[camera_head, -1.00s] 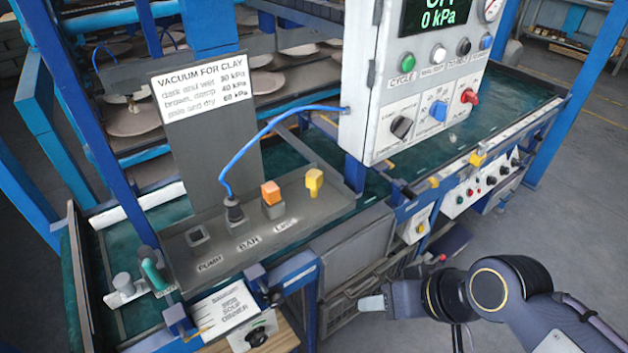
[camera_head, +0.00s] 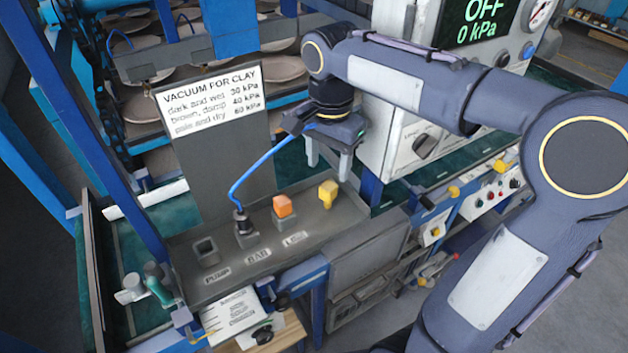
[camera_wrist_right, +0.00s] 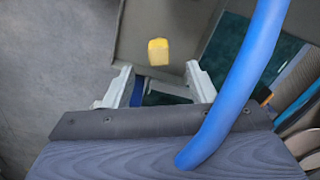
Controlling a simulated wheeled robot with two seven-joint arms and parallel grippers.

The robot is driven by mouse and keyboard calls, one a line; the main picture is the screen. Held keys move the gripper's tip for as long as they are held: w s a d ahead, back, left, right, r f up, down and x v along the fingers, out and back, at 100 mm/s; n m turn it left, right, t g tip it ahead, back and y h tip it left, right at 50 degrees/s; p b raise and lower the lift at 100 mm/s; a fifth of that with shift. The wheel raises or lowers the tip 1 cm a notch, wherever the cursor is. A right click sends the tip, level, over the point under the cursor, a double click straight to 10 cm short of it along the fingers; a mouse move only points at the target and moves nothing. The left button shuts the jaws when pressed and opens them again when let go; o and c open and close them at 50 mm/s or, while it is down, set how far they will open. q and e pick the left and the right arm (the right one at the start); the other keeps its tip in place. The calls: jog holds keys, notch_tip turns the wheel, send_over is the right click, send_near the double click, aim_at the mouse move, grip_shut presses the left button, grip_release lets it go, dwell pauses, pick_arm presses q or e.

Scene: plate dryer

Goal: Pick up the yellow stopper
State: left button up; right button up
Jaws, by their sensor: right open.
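My right gripper (camera_head: 328,166) is above the yellow stopper, pointing down, open and empty. In the right wrist view the yellow stopper (camera_wrist_right: 158,52) lies beyond the fingertips, near the gap between the open fingers (camera_wrist_right: 160,80). It is apart from both fingers. My left gripper is not in view.
A blue hose (camera_head: 262,165) rises from a dark plug (camera_head: 243,226) left of the orange stopper and passes close to my right gripper. The PUMP socket (camera_head: 206,252) is empty. The white control box (camera_head: 410,140) stands close behind my right arm.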

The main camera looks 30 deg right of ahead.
aim_at(328, 185)
notch_tip(328, 185, down, 8)
jog(key=shift+d+r+p, duration=0.1)
jog(key=shift+r+p, duration=0.1)
jog(key=shift+p, duration=0.15)
jog(key=c, duration=1.1)
jog(key=shift+o, duration=0.2)
jog(key=shift+r, duration=0.1)
